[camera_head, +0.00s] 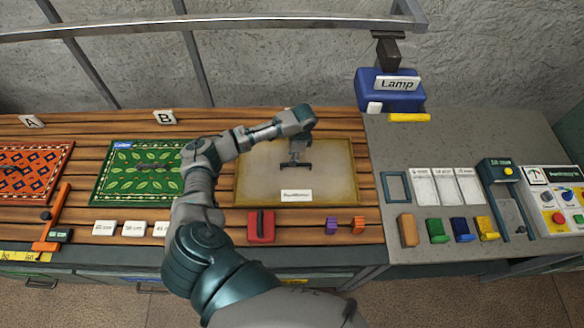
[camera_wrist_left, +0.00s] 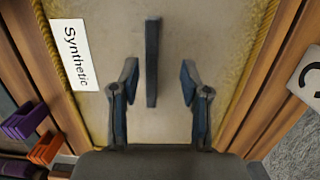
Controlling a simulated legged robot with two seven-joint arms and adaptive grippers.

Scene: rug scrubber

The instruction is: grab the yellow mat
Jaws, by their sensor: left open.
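The yellow mat (camera_head: 335,180) is a pale beige-yellow rectangle with a yellow fringed edge, lying flat on the wooden slatted bench. A white label reading "Synthetic" (camera_wrist_left: 75,55) lies on it in the left wrist view. A dark bar-shaped handle (camera_wrist_left: 152,45) stands out near the middle of the mat (camera_wrist_left: 115,25). My left gripper (camera_head: 296,156) is over the middle of the mat, pointing down. In the left wrist view its open fingers (camera_wrist_left: 158,67) are spread to either side of the handle's line, apart from it. My right gripper is out of view.
A green leaf mat (camera_head: 120,183) and a red patterned mat (camera_head: 30,170) lie to the left. A red block (camera_head: 261,227) and purple and orange clips (camera_head: 345,225) sit in front.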

